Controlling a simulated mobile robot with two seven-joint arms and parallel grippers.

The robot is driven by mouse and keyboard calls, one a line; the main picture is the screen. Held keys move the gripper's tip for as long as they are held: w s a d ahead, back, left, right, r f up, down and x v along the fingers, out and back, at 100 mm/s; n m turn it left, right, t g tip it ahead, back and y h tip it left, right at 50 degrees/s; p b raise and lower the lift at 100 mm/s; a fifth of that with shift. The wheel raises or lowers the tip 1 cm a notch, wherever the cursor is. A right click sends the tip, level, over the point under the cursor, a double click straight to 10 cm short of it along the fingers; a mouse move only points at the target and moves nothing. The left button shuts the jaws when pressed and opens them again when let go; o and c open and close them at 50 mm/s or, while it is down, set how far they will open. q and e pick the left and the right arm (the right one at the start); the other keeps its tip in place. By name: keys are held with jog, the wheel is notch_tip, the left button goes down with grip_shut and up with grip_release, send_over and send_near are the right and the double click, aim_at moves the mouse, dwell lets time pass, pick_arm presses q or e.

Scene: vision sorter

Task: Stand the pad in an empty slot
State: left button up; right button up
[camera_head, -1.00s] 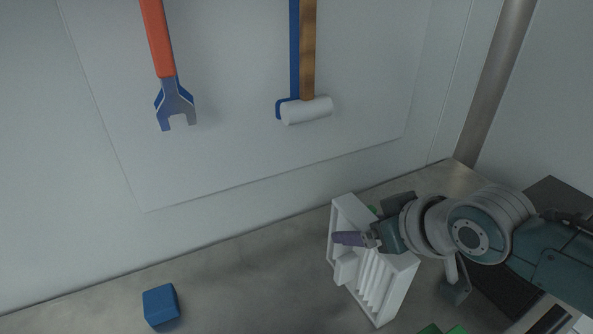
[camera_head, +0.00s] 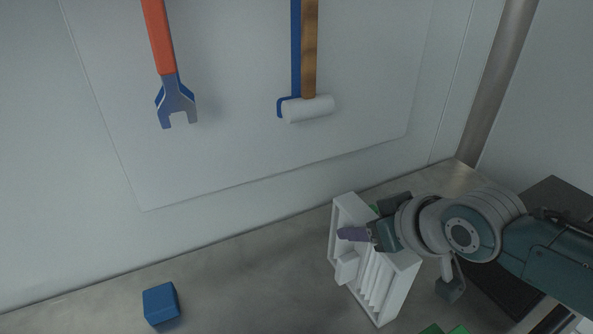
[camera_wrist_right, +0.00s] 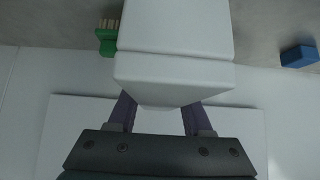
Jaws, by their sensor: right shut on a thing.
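The white slotted rack (camera_head: 403,288) stands tilted in the picture on the bench in the head view, with several thin dividers in its lower part. My right gripper (camera_head: 354,234) reaches over it from the right, its purple fingers above the rack's upper left part. In the right wrist view the right gripper (camera_wrist_right: 160,118) has its fingers on either side of a white pad (camera_wrist_right: 175,85), which hides what lies beyond. In the head view a white block shows just below the fingers; I cannot tell whether it is the held pad. My left gripper is not in view.
A blue block (camera_head: 160,303) lies on the bench at left. A green brush (camera_wrist_right: 108,40) is near the rack. Green pieces (camera_head: 432,329) show at the bottom edge. A wrench (camera_head: 176,100) and a mallet (camera_head: 307,108) hang on the back board. The bench between block and rack is clear.

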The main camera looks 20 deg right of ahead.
grip_shut()
jog(key=shift+r, duration=0.1)
dwell(0.8)
